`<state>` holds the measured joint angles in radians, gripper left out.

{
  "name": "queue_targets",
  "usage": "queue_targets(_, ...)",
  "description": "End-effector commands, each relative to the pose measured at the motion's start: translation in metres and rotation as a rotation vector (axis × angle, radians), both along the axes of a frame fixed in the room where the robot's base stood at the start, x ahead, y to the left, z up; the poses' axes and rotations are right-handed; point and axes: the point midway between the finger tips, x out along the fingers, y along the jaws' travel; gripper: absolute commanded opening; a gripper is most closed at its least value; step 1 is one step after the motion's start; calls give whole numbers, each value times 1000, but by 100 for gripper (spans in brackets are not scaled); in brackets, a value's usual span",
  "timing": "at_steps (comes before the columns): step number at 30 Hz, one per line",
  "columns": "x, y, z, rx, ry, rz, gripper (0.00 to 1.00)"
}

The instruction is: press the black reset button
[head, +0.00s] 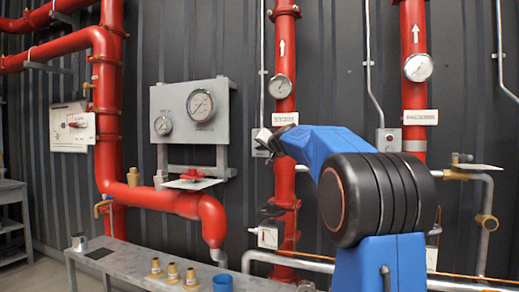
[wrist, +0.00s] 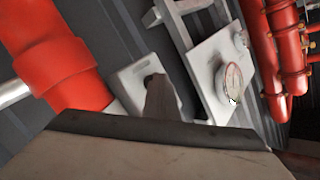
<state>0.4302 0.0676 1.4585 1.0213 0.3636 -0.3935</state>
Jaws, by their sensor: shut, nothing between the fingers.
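I cannot make out the black reset button clearly in either view. In the wrist view a pale grey plate (wrist: 130,78) on the dark wall lies just beyond my gripper (wrist: 162,95). A dark spot at the plate's middle is partly covered by the fingers, and I cannot tell whether it is the button or a fingertip. My gripper is shut and empty, its tip over the plate; touching or apart is unclear. In the head view my gripper (head: 266,142) shows small beyond my blue arm, between the gauge panel (head: 172,97) and a red pipe (head: 284,150).
The gauge panel also shows in the wrist view (wrist: 205,62), right of the plate. A thick red pipe (wrist: 55,60) runs close at its left. A grey bench (head: 130,262) holds brass fittings (head: 172,272) and a blue cup (head: 222,283). A grey switch box (head: 388,139) is further right.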

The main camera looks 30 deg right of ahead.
Motion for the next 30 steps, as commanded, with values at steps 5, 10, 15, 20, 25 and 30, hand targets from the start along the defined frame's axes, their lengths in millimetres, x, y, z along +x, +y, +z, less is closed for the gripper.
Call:
queue_targets(5, -4, 5, 0, 0, 1, 1, 0)
queue_targets(10, -9, 11, 0, -1, 0, 0, 0)
queue_targets(15, -11, 14, -1, 0, 1, -1, 0)
queue_targets(20, -11, 14, -1, 0, 0, 0, 0)
queue_targets(25, -12, 16, -1, 0, 0, 0, 0)
queue_targets(30, -19, 25, 0, 0, -1, 1, 0)
